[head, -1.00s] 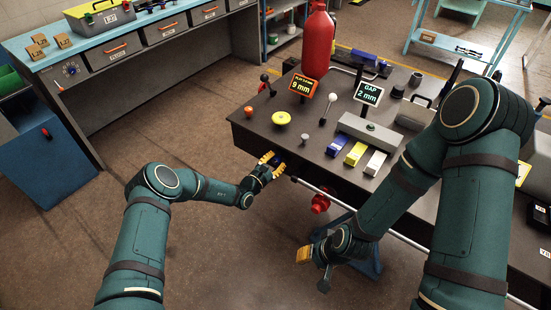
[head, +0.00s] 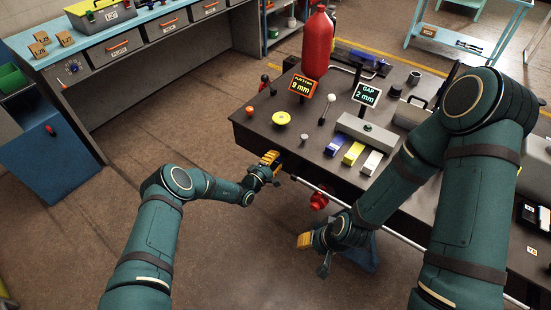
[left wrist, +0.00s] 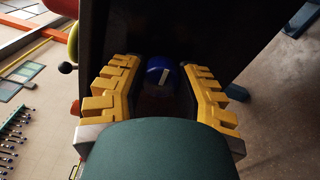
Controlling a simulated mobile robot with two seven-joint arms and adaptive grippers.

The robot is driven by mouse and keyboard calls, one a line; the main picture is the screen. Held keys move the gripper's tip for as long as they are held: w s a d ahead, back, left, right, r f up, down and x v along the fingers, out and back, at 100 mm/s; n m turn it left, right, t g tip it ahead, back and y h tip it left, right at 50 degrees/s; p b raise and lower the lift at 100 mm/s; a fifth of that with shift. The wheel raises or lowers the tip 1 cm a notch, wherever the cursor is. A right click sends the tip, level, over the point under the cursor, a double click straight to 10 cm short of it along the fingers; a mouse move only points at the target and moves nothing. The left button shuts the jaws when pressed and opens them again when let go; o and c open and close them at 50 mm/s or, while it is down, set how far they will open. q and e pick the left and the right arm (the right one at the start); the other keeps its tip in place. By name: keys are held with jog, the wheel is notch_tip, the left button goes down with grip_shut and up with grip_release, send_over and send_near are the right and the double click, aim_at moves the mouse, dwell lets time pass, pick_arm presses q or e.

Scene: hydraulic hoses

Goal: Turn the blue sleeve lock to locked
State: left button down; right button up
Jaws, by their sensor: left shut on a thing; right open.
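The blue sleeve lock (left wrist: 158,65) shows in the left wrist view between the yellow fingers, with a pale mark on its face. It sits against the dark front side of the table. My left gripper (head: 269,160), also in the wrist view (left wrist: 160,92), is shut on the sleeve at the table's front left edge. In the head view the fingers hide the sleeve. I cannot read the lock's position from the mark. My right gripper (head: 305,241) is open and empty, low in front of the table and apart from the sleeve.
A red handwheel (head: 318,200) and a pale rail (head: 400,238) are along the table's front. The tabletop (head: 262,143) carries knobs, levers, two signs, coloured blocks and a red cylinder (head: 317,45). A drawer bench (head: 165,28) stands back left. The floor between is clear.

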pick_arm(q)
jog(key=shift+w+r+m, duration=0.1)
jog(key=shift+m, duration=0.4)
jog(key=c, duration=0.6)
grip_release()
jog(key=v, duration=1.2)
